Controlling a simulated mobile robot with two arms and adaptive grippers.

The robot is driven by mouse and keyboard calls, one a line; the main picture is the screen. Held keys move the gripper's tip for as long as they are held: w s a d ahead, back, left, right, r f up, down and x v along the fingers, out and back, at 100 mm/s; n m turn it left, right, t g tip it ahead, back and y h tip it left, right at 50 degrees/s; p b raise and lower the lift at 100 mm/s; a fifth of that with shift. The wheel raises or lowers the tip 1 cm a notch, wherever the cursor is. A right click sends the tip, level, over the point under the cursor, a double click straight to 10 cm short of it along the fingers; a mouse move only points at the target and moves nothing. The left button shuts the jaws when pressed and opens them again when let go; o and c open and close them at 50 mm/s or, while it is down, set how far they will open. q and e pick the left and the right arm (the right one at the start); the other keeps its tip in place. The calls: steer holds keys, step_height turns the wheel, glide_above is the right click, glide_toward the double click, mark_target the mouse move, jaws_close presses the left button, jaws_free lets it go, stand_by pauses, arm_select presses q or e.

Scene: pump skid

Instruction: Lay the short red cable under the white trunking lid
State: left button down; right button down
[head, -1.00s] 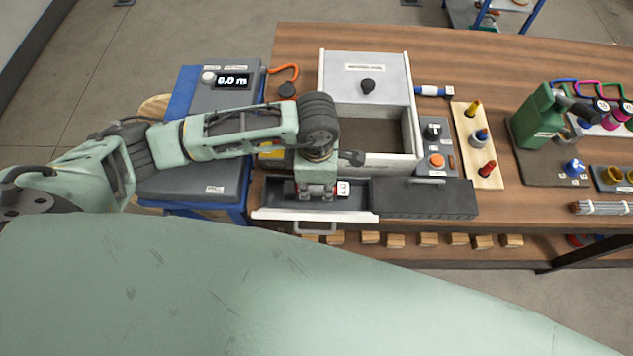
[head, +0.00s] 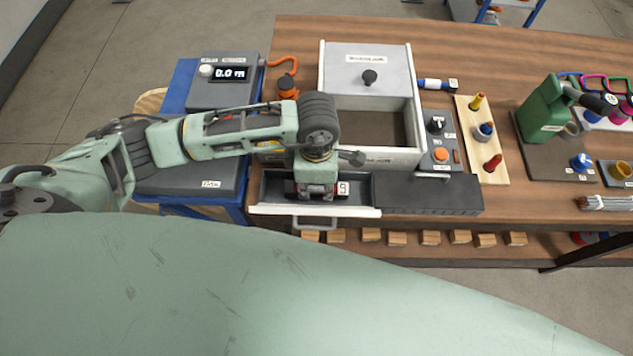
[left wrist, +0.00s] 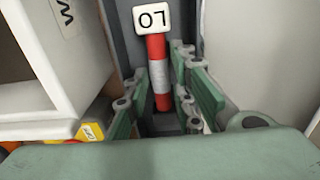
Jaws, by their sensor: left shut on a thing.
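The dark trunking channel (head: 269,190) lies open along the front of the bench. A white strip (head: 262,209) with a handle runs along its front edge, and I take it for the white trunking lid. My left gripper (head: 317,192) reaches down into the channel. In the left wrist view, the left gripper (left wrist: 168,85) is shut on the short red cable (left wrist: 157,48). The cable has a white band and a white end tag (left wrist: 152,18). The tag (head: 342,188) also shows in the head view, right of the fingers. The fingers hide most of the cable there. My right gripper is out of view.
A dark grey cover (head: 430,197) continues the channel to the right. A white box (head: 412,75) with a grey knobbed lid stands behind. A grey meter (head: 225,90) sits at left.

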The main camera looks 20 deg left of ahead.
arm_select(q)
steer(key=shift+f, duration=0.3)
steer(key=c, duration=1.4)
jaws_free()
